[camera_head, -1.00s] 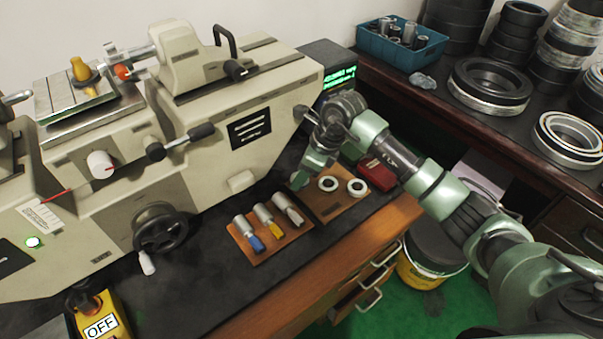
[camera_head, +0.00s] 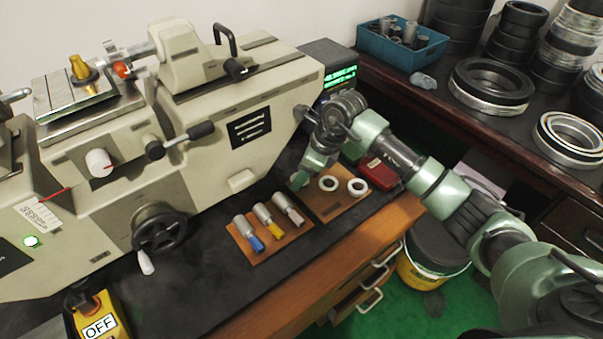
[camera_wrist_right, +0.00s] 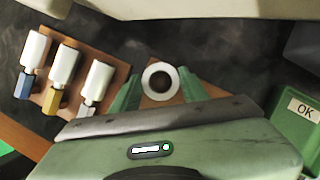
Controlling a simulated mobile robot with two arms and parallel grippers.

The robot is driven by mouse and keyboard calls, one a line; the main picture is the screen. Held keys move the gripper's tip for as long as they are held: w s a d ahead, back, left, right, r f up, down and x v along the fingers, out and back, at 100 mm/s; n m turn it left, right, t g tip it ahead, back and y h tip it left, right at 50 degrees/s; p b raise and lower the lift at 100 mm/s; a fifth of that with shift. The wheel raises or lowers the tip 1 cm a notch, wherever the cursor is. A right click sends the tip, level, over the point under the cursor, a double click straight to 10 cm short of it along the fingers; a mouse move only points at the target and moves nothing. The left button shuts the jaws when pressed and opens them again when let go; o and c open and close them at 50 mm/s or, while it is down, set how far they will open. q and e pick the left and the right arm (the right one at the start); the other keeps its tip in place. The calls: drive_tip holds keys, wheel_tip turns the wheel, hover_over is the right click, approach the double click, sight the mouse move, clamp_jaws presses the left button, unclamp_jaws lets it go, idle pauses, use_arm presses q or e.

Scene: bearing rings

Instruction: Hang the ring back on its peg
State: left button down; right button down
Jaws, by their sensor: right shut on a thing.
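My right gripper (camera_wrist_right: 160,86) is shut on a pale ring (camera_wrist_right: 159,68), with one green finger on each side of it in the right wrist view. In the head view this gripper (camera_head: 302,178) points down at the left edge of a brown wooden board (camera_head: 328,209). The held ring cannot be made out there. Two other pale rings (camera_head: 328,183) (camera_head: 357,187) are on the board, right of the gripper. I cannot make out the held ring's peg or any gap under the ring. My left gripper is not in view.
Left of the gripper, a second board (camera_head: 262,254) holds three silver cylinders with blue, yellow and grey ends. The beige machine (camera_head: 215,150) stands close behind. A red box (camera_head: 380,173) lies right of the rings. A green box marked OK (camera_wrist_right: 300,112) is at right in the wrist view.

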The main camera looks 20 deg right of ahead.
drive_tip(key=shift+f, duration=0.15)
drive_tip(key=c, duration=0.7)
unclamp_jaws()
drive_tip(key=shift+o, duration=0.2)
wheel_tip(320, 180, up, 8)
drive_tip(key=p, duration=0.4)
drive_tip(key=shift+r+p, duration=0.25)
drive_tip(key=shift+p, duration=0.05)
